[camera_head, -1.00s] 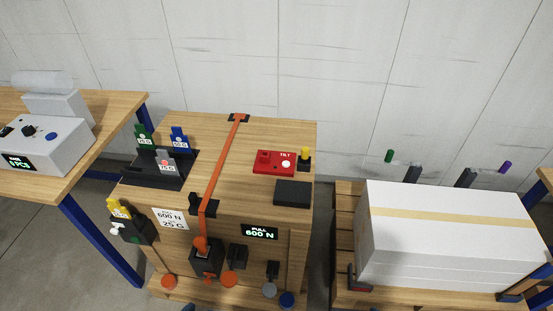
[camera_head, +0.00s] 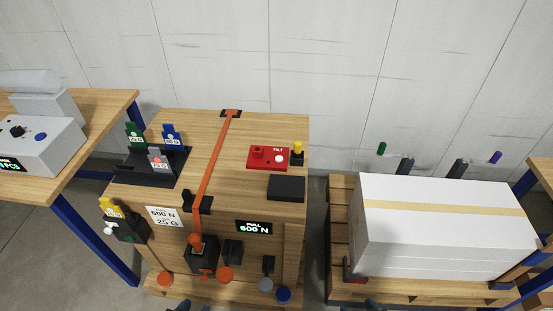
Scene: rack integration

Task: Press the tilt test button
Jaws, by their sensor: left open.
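The red box (camera_head: 267,163) marked TILT sits at the right rear of the wooden bench top. A round white button (camera_head: 279,159) is on its right half under the label, and a raised red block (camera_head: 257,152) is on its left half. My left gripper (camera_head: 200,309) barely shows as small dark-blue tips at the bottom edge. It is open, well in front of the red box and apart from it. Similar dark tips, seemingly my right gripper (camera_head: 358,304), show at the bottom edge further right; their opening is unclear. Nothing covers the button.
A yellow-topped black post (camera_head: 297,154) stands right beside the red box, and a black pad (camera_head: 286,188) lies in front. An orange strap (camera_head: 217,155) crosses the bench. A black tray (camera_head: 130,166) holds tagged pieces at left. A white carton (camera_head: 440,240) stands on a pallet at right.

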